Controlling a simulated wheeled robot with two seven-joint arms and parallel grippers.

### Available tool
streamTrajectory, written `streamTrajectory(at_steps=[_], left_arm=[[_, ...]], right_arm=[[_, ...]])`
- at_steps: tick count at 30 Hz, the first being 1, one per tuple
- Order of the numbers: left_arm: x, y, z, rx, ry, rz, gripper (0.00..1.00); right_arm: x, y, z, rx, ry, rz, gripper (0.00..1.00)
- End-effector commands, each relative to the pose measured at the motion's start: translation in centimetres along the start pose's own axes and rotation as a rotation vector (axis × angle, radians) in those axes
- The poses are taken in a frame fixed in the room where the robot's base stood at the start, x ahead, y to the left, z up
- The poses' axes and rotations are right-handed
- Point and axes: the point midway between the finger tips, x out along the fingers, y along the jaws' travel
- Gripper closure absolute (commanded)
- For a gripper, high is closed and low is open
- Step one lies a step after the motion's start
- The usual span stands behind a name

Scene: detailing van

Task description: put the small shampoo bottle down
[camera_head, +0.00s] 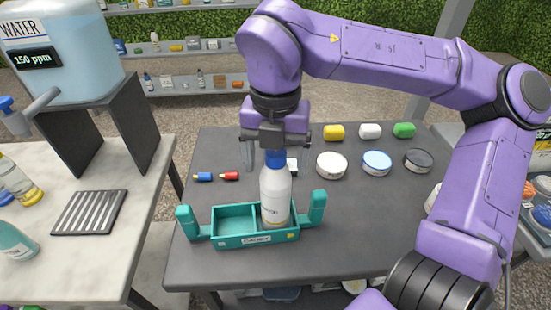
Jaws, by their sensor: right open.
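The small shampoo bottle (275,193) is white with a blue cap and a pale label. It stands upright in the right compartment of a teal two-compartment caddy (230,241) on the dark table. The caddy's left compartment is empty. My right gripper (268,158) is directly above the bottle, pointing down around its blue cap, with its jaws open. One finger shows apart from the cap on the left; the other is mostly hidden. The bottle's base is hidden by the caddy's front wall. My left gripper is not in view.
Several round tins (376,163) and yellow, white and green blocks (369,131) sit at the table's back right. Small blue and red items (229,176) lie behind the caddy. A pale counter (120,220) with a water tank (75,50) stands left. The table's front right is clear.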

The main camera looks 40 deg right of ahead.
Motion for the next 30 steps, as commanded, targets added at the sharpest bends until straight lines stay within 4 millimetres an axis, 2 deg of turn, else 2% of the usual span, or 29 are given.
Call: streamTrajectory(at_steps=[9,13,18,30], left_arm=[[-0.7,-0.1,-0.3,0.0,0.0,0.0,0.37],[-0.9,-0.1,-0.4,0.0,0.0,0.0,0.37],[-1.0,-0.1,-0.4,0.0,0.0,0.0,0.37],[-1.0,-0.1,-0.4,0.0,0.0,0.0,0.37]], right_arm=[[-8.0,0.1,0.0,0.002,-0.004,0.003,0.17],[-10.4,0.0,0.0,0.002,-0.003,0.002,0.17],[-11.6,0.0,0.0,0.0,-0.002,0.002,0.17],[-11.4,0.1,0.1,-0.004,-0.006,-0.003,0.17]])
